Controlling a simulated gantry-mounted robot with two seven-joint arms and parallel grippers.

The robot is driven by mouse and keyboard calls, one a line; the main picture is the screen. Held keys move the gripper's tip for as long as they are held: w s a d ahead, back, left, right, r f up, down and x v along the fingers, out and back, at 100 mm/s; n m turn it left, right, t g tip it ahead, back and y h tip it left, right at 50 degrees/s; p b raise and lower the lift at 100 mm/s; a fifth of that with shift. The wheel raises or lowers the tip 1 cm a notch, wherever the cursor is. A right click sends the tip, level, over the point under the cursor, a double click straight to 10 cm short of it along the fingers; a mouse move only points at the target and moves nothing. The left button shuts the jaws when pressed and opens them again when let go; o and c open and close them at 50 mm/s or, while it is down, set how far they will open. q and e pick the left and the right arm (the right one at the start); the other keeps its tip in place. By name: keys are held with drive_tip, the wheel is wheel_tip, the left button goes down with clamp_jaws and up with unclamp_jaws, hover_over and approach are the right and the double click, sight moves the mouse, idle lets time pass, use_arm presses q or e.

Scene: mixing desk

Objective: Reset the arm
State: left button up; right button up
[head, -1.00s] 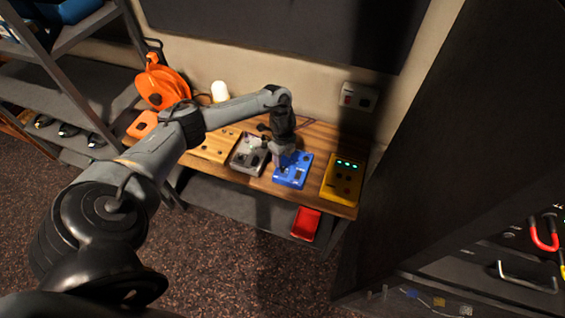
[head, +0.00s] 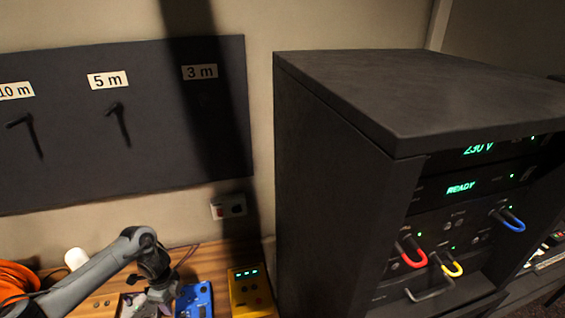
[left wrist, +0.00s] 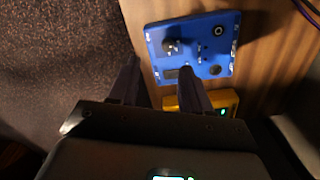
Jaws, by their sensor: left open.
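My left arm comes in from the lower left in the head view. Its gripper (head: 160,299) hangs over the wooden bench, just left of a blue box (head: 196,300). In the left wrist view the two fingers of this gripper (left wrist: 158,84) are spread apart with nothing held between them. The blue box (left wrist: 198,48) lies beyond the fingertips there, with a knob and sockets on its face. My right gripper is in neither view.
A yellow box (head: 250,292) with green lights stands right of the blue box. A tall black rack (head: 335,170) with coloured cable loops rises at the right. A dark wall board (head: 130,140) has labelled pegs. An orange coil (head: 14,280) lies at the left.

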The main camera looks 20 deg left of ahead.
use_arm(q)
drive_tip(key=s+d+f+m+g+h+p, duration=0.1)
drive_tip(key=s+d+f+g+h+p, duration=0.15)
drive_tip(key=s+d+f, duration=0.85)
drive_tip(key=s+d+r+t+h+p, duration=0.15)
drive_tip(key=s+d, duration=0.25)
drive_tip(key=d, duration=0.9)
drive_tip(key=s+d+h+p, duration=0.1)
drive_tip(key=s+d+p, duration=0.25)
drive_tip(key=d, duration=0.85)
drive_tip(key=w+d+r+n+t+p, duration=0.2)
drive_tip(key=d+r+n+t, duration=0.4)
drive_tip(key=r, duration=0.6)
drive_tip(key=a+r+n+g+y, duration=0.1)
drive_tip(key=a+r+n+y, duration=0.3)
drive_tip(key=a+r+n, duration=0.3)
drive_tip(key=shift+a+r+y, duration=0.4)
drive_tip(key=shift+a+r, duration=1.75)
drive_tip(key=shift+r, duration=0.9)
